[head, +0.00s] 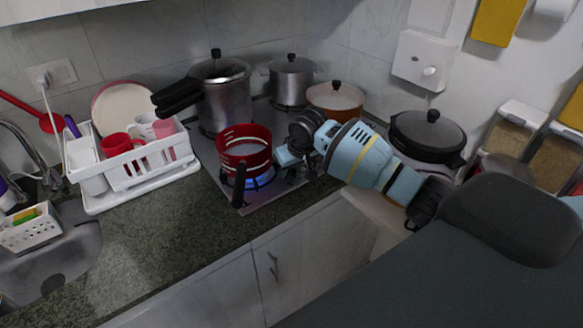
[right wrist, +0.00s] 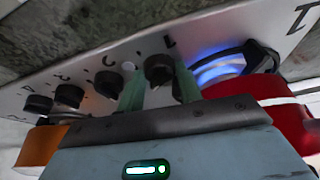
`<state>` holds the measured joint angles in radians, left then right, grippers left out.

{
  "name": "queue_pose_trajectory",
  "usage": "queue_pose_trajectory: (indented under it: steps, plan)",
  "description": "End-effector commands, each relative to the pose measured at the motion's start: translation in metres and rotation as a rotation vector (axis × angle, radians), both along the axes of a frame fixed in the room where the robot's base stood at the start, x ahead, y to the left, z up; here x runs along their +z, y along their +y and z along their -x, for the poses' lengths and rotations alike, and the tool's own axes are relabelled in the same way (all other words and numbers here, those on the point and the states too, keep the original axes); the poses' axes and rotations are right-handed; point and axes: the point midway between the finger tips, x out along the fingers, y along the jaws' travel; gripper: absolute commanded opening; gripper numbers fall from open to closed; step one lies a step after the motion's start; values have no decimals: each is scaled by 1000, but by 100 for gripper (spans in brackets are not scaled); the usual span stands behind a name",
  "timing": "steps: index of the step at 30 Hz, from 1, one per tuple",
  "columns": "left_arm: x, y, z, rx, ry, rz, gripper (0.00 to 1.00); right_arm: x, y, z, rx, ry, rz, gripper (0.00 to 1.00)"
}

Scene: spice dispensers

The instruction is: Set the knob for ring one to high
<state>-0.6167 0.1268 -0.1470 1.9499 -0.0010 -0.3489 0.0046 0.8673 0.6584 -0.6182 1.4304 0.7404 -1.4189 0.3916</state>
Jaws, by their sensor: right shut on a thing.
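The stove (head: 262,200) carries a row of black knobs, seen in the right wrist view. My right gripper (right wrist: 159,80) has its green fingers on either side of the nearest knob (right wrist: 158,67) and is shut on it. The mark beside this knob looks like a 1. Other knobs (right wrist: 109,84) stand apart in line beyond it. In the head view my right gripper (head: 288,157) reaches over the stove from the right and hides the knobs. A blue flame (head: 262,181) burns under the red pot (head: 243,148), and the flame also shows in the right wrist view (right wrist: 213,66).
The red pot's dark handle (head: 238,186) points over the front edge. A pressure cooker (head: 225,98), a steel pot (head: 291,80) and an orange pan (head: 336,98) stand behind. A black lidded pot (head: 428,134) is at right. A dish rack (head: 130,165) stands left.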

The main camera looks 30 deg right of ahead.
Motion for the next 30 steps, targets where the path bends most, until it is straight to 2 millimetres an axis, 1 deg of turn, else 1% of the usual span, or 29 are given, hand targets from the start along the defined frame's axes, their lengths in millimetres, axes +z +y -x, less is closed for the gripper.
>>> queue_pose_trajectory:
  steps: [8, 9, 13, 20, 23, 26, 29, 30]
  plan:
    - [0, 0, 0, 0, -1, 0, 44, 1, -1, 0, 0, -1, 1, 12]
    - [0, 0, 0, 0, -1, 0, 44, 1, -1, 0, 0, -1, 1, 40]
    - [0, 0, 0, 0, -1, 0, 44, 1, -1, 0, 0, -1, 1, 57]
    - [1, 0, 0, 0, -1, 0, 44, 0, 0, 0, 1, 0, 0, 57]
    - [0, 0, 0, -1, 0, 1, 44, 3, 0, 1, 1, -1, 0, 57]
    - [-1, 0, 1, 0, 3, 1, 44, 12, 0, 4, 1, -2, 0, 57]
    - [-3, 0, 3, 0, 8, 1, 44, 25, -1, 10, 1, -2, 1, 57]
    - [-2, 0, 2, 0, 7, 0, 44, 32, -1, 12, 1, -4, 2, 57]
